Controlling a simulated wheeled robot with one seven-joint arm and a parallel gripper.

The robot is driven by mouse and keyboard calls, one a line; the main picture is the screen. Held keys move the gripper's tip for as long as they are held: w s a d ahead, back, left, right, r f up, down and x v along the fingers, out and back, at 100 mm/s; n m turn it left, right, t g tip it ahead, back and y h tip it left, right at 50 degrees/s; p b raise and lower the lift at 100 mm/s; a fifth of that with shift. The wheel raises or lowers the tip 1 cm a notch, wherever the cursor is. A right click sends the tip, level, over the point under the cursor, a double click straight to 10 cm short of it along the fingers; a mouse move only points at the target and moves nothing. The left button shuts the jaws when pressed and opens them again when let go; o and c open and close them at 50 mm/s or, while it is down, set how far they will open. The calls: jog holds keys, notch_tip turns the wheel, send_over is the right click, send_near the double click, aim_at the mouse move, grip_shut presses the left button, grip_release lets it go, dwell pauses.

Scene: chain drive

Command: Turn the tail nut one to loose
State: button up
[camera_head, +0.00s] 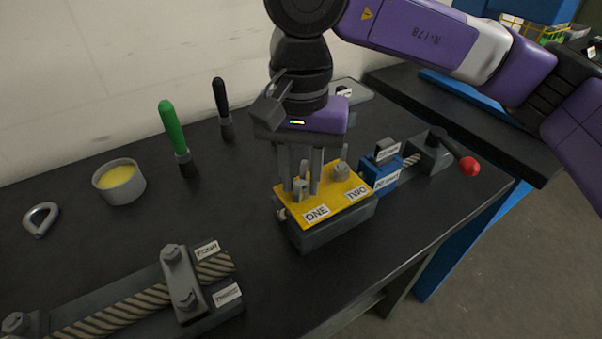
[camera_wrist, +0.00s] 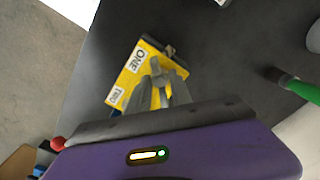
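The yellow-topped block (camera_head: 335,207) stands on the dark bench, with white labels ONE (camera_head: 316,213) and TWO (camera_head: 356,192). A small grey nut or post (camera_head: 299,191) stands by ONE, and another (camera_head: 341,172) stands by TWO. My gripper (camera_head: 302,185) points down over the yellow plate, its two fingers apart around the ONE side. The wrist view shows my gripper (camera_wrist: 158,90) over the yellow plate (camera_wrist: 125,78), beside the ONE label (camera_wrist: 137,59). The fingers partly hide the nuts, and I cannot tell whether they touch one.
A blue slider block (camera_head: 380,178) and a red-knobbed lever (camera_head: 468,167) sit to the right. A clamp and rope fixture labelled FOUR (camera_head: 180,280) is at front left. A green-handled tool (camera_head: 173,130), a black-handled tool (camera_head: 222,108) and a yellow-filled cup (camera_head: 119,182) stand behind.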

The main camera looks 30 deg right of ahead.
aim_at(301, 174)
grip_shut()
jog(key=shift+f+m+b, duration=0.15)
jog(key=shift+m+b, duration=0.15)
jog(key=shift+b, duration=0.3)
jog(key=shift+r+m, duration=0.2)
jog(key=shift+m, duration=0.1)
jog(key=o, duration=0.7)
grip_release()
jog(key=shift+c, duration=0.2)
notch_tip(301, 174, up, 8)
jog(key=shift+f, duration=0.1)
